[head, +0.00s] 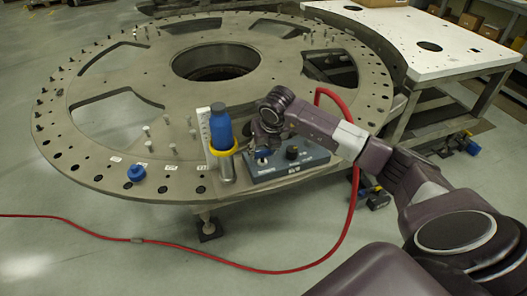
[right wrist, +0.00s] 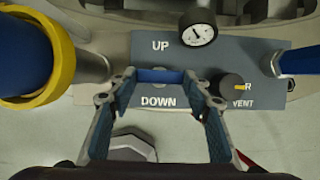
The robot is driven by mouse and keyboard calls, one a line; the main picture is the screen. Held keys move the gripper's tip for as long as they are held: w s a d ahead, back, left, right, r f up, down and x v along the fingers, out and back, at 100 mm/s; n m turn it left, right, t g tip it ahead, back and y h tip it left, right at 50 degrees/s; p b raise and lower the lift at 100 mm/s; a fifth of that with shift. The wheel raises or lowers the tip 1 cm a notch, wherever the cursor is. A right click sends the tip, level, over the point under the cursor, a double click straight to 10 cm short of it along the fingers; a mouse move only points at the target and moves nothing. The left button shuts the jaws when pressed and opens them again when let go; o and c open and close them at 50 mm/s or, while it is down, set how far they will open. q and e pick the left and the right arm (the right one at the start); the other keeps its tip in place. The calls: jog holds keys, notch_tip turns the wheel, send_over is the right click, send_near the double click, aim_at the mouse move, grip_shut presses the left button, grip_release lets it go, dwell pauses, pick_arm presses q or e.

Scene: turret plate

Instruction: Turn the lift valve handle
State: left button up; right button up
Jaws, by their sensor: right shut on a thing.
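The lift valve handle is a blue bar (right wrist: 160,76) on a grey control panel (head: 288,168), between the words UP and DOWN in the right wrist view. In the head view a bit of the blue handle (head: 263,154) shows under my right gripper (head: 264,146). In the right wrist view the two fingers of my right gripper (right wrist: 159,84) are at the two ends of the handle, shut on it. The handle lies crosswise, about level in that view. Its pivot is mostly hidden. My left gripper is in neither view.
A round gauge (right wrist: 198,26) and a black knob (right wrist: 231,87) marked VENT are close by on the panel. A blue and yellow cylinder (head: 221,132) stands just left of it. The large turret plate (head: 130,70) has several upright bolts. A red hose (head: 345,215) loops along the right.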

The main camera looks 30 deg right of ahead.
jog(key=o, duration=1.2)
jog(key=shift+c, duration=0.2)
jog(key=v, duration=1.2)
